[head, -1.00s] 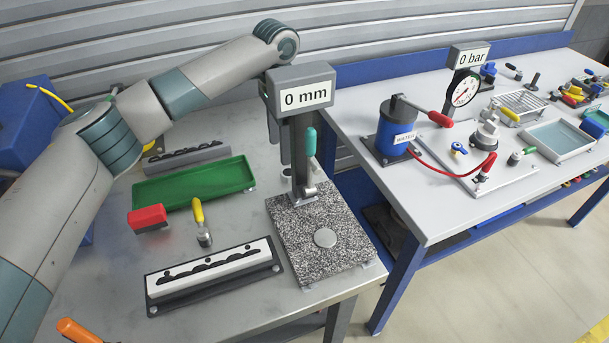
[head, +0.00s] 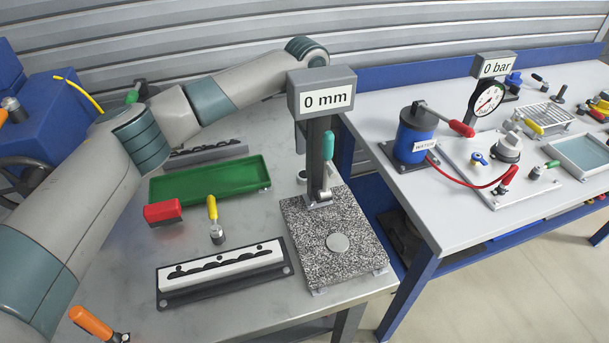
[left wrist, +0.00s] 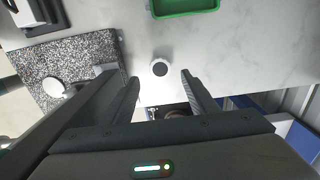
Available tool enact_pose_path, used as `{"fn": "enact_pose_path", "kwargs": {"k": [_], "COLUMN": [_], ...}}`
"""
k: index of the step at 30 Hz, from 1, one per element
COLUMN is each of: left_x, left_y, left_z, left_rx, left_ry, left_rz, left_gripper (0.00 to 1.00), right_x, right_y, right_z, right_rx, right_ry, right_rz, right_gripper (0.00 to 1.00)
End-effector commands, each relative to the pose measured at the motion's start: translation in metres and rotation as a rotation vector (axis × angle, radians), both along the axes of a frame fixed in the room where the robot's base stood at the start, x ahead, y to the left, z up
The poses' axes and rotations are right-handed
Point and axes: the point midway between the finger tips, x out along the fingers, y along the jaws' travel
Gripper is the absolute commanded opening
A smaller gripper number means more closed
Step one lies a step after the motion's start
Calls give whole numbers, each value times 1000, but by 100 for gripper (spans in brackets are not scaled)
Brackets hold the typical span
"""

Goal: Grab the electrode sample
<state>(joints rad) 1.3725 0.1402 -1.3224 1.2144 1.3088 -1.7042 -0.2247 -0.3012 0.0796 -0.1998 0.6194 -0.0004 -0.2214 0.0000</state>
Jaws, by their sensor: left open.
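A small dark disc (left wrist: 160,69) sits in a white round holder on the table in the left wrist view. It may be the electrode sample, but I cannot be sure. In the head view a small round item (head: 302,176), mostly hidden behind the gauge post, looks like this holder. My left gripper (left wrist: 160,77) is open and empty, its fingers either side of the holder in the picture, apparently above it. In the head view my left arm reaches behind the gauge, and its fingers are hidden. My right gripper is not in view.
The "0 mm" gauge (head: 322,95) with its speckled base (head: 350,270) stands close to my left arm. A green tray (head: 210,180), red block (head: 163,212), yellow-handled tool (head: 213,215) and slotted rack (head: 225,270) lie left of it. The blue-framed bench (head: 440,225) is right.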

Motion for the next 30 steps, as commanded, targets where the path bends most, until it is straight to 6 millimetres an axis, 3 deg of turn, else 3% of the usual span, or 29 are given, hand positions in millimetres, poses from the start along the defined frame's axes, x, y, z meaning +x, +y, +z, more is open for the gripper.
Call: {"fn": "enact_pose_path", "kwargs": {"k": [11, 22, 30], "left_x": [0, 0, 0], "left_y": [1, 3, 3], "left_z": [-4, -45, -53], "left_rx": [2, 1, 1], "left_ry": [1, -1, -2], "left_rz": [0, 1, 0], "left_gripper": [53, 53, 53], "right_x": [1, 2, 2], "right_y": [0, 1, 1], "right_z": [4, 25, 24], "right_rx": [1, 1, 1], "right_ry": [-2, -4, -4], "right_rz": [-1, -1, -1], "right_gripper": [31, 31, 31]}}
